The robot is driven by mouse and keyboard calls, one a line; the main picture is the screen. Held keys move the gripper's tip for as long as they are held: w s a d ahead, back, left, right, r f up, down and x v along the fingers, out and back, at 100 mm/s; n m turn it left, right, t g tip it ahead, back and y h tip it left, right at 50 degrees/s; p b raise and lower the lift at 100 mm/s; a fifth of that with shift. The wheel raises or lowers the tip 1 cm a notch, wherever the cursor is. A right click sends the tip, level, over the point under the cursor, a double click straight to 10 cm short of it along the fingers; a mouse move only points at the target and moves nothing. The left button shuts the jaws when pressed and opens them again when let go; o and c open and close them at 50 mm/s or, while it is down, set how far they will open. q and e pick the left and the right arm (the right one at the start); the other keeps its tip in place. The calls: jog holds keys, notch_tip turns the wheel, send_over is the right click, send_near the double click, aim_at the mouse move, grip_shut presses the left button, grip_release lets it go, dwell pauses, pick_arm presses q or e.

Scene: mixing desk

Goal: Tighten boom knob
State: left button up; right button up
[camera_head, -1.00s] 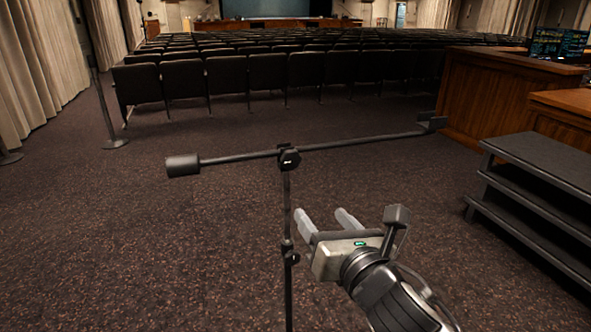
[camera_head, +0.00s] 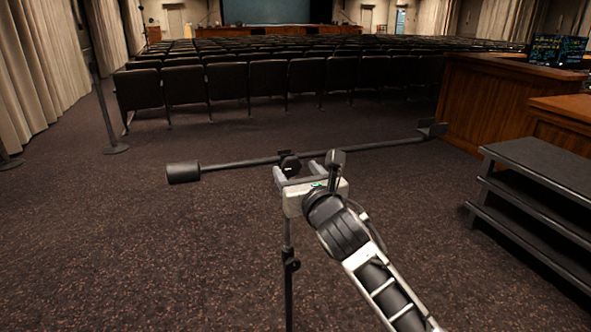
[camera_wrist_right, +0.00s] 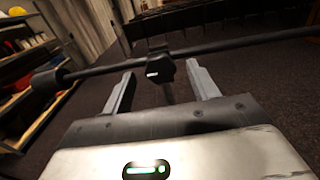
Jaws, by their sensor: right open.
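The boom knob (camera_head: 290,166) is a dark knob at the joint where the boom crosses the upright stand. It also shows in the right wrist view (camera_wrist_right: 160,71), just beyond and between the fingertips. The long dark boom (camera_head: 237,164) runs across the stand, with a cylindrical counterweight (camera_head: 183,172) at its left end. The stand's pole (camera_head: 288,285) rises from below and is partly hidden by my gripper. My right gripper (camera_head: 296,172) is open, its two fingers pointing at the knob, one on each side, with nothing clamped. My left gripper is not in view.
A dark stepped platform (camera_head: 540,155) and wooden desks (camera_head: 495,100) stand at the right. Rows of dark seats (camera_head: 265,78) fill the back. A thin floor stand (camera_head: 106,115) is at the left. The carpet around the mic stand is clear.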

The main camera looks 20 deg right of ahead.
jog(key=shift+w, duration=0.8)
jog(key=c, duration=1)
